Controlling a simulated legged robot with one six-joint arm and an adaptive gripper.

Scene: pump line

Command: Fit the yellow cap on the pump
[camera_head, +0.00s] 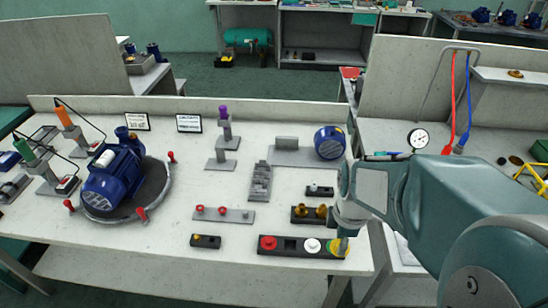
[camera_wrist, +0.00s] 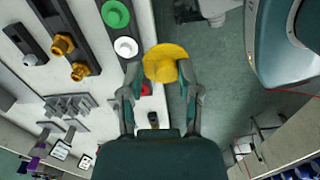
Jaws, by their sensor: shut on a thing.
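The yellow cap (camera_wrist: 163,62) is between the fingertips of my gripper (camera_wrist: 160,70), which is shut on it. In the head view my gripper (camera_head: 342,232) is at the right end of the black cap rack (camera_head: 290,246), with a bit of yellow showing below it. I cannot tell from that view how high the cap is held. A blue pump (camera_head: 112,185) lies on a round dark turntable (camera_head: 155,196) at the left of the table. A white part shows on its upper side.
The rack holds a red cap (camera_head: 268,242), a white cap (camera_head: 312,245) and a green cap (camera_wrist: 115,14). Brass fittings (camera_head: 311,211) stand behind it. A bar with red knobs (camera_head: 222,214) lies mid-table. A blue motor (camera_head: 330,143) sits at the back. Red-ended clamps (camera_head: 141,214) ring the turntable.

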